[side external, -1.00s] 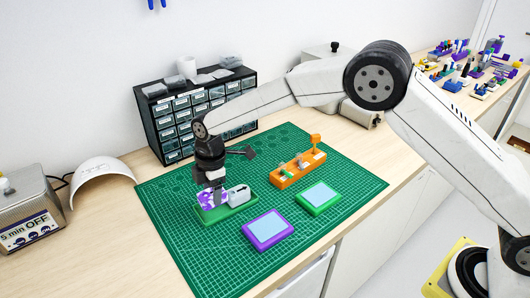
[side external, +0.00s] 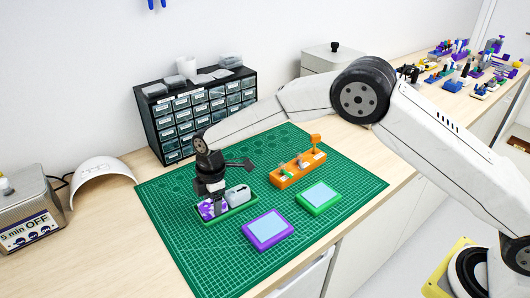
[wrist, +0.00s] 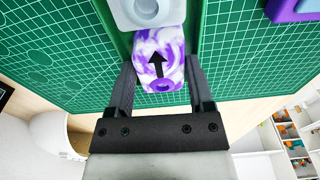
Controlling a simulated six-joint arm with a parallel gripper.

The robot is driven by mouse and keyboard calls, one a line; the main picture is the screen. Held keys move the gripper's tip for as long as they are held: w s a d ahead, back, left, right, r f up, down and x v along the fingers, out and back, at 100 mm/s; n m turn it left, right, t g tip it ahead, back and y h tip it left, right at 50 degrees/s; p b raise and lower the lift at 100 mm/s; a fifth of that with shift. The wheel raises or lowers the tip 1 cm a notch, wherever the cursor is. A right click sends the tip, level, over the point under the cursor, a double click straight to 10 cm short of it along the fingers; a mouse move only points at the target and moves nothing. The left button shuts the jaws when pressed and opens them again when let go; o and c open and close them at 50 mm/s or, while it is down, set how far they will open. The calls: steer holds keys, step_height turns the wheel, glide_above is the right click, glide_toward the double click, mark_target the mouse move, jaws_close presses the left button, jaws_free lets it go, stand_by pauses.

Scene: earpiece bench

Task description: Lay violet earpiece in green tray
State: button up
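The violet earpiece (wrist: 160,60), marbled violet and white with a black arrow, lies in a long green holder (side external: 236,212) on the mat. In the wrist view its arrow points up the picture, toward a grey-white earpiece (wrist: 146,10) in the same holder. My gripper (wrist: 160,72) is lowered over the violet earpiece, one finger on each side. The fingers look open, with narrow gaps to its sides. In the side view my gripper (side external: 214,208) partly hides it. The green tray (side external: 304,205), with a pale blue pad, lies empty to the right.
A violet tray (side external: 250,237) with a pale blue pad lies in front of the green tray. An orange rack (side external: 286,182) with small parts and an upright post stands behind it. A dark drawer cabinet (side external: 166,140) stands at the back. The mat's (side external: 185,255) front left is clear.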

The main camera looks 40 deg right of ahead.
steer(key=o, duration=0.3)
steer(key=shift+r, duration=0.15)
step_height(320, 180, up, 12)
steer(key=d, duration=0.1)
stand_by(0.6)
stand_by(0.5)
steer(key=s+d+f+m+t, duration=0.1)
steer(key=s+d+f+m, duration=0.1)
steer(key=s+d+m, duration=0.6)
steer(key=s+d+f+m+t+h, duration=0.1)
steer(key=s+d+m, duration=0.8)
steer(key=s+d, duration=0.5)
steer(key=s, duration=0.3)
steer(key=shift+d+f+t, duration=0.25)
steer(key=shift+f+t, duration=0.05)
steer(key=shift+f, duration=0.05)
